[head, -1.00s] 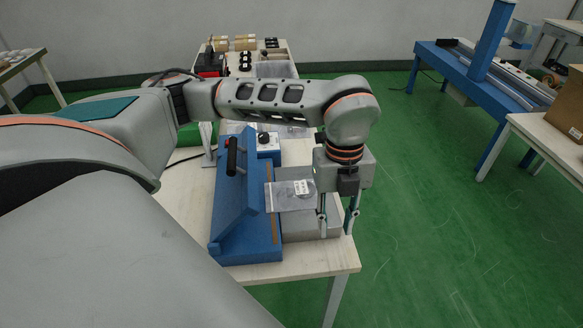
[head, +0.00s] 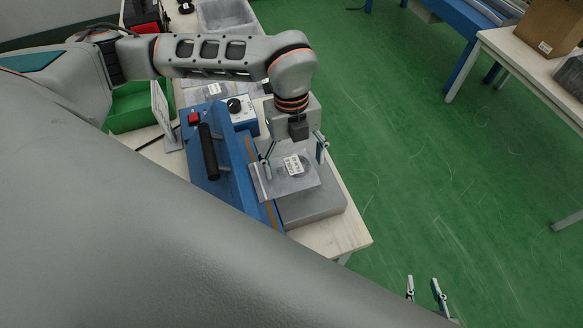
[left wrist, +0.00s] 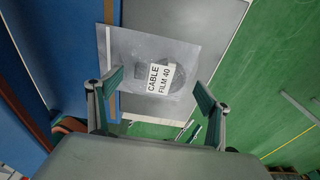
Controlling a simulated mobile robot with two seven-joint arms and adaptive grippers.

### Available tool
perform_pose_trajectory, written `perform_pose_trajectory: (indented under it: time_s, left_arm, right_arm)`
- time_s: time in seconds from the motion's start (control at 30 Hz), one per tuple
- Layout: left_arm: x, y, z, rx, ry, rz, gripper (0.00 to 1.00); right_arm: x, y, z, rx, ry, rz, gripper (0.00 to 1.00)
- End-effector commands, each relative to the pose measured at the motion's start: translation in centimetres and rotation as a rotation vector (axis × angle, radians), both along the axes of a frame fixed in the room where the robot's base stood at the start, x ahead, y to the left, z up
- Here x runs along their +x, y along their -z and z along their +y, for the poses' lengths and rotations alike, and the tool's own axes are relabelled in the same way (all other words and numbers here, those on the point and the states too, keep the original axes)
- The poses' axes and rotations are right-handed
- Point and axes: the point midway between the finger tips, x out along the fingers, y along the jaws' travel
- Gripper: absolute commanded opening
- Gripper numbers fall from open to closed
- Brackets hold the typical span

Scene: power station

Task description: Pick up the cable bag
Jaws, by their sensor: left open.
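The cable bag (head: 287,184) is a flat, clear grey bag with a white label and a dark coil inside. It lies on a grey metal block (head: 318,206), its left edge reaching the blue machine. In the left wrist view the bag (left wrist: 135,50) carries the words CABLE FILM 40. My left gripper (head: 294,164) is open above the bag, fingers on either side of the label. In the left wrist view its fingers (left wrist: 158,88) are spread and empty. My right gripper (head: 425,290) is low at the bottom of the head view, fingers apart and empty.
A blue machine with a black handle (head: 208,152) stands directly left of the bag. Behind it are a control box with a dial (head: 238,112), a green bin (head: 130,106) and a grey tray (head: 226,15). Open green floor (head: 430,160) lies to the right.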

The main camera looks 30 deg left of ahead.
Motion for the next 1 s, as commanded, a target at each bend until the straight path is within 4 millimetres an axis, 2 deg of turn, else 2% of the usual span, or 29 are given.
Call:
perform_pose_trajectory:
  time_s: [0.37,0.43,0.53,0.57,0.63,0.67,1.0]
  left_arm:
    - [-0.08,0.53,-0.07,0.000,0.001,0.000,0.79]
    - [-0.08,0.53,-0.07,0.000,0.001,0.000,0.66]
    - [-0.08,0.53,-0.06,0.000,0.001,0.000,0.40]
    - [-0.08,0.53,-0.06,0.000,0.001,0.000,0.37]
    - [-0.08,0.53,-0.06,0.000,0.000,0.000,0.37]
    - [-0.08,0.52,-0.06,0.000,0.000,0.000,0.33]
    - [0.00,-0.01,-0.05,-0.001,0.000,-0.001,0.33]
  right_arm:
    - [-0.04,-0.06,-0.14,-0.003,-0.001,-0.001,0.33]
    - [-0.04,-0.07,-0.18,-0.004,-0.001,-0.001,0.33]
    - [-0.02,-0.11,-0.19,-0.004,-0.001,-0.001,0.33]
    - [-0.01,-0.13,-0.19,-0.003,-0.002,-0.002,0.33]
    - [-0.01,-0.16,-0.18,-0.003,-0.002,-0.002,0.33]
    - [0.00,-0.17,-0.19,-0.004,-0.001,-0.002,0.33]
    - [0.01,-0.15,-0.15,-0.002,-0.001,-0.003,0.33]
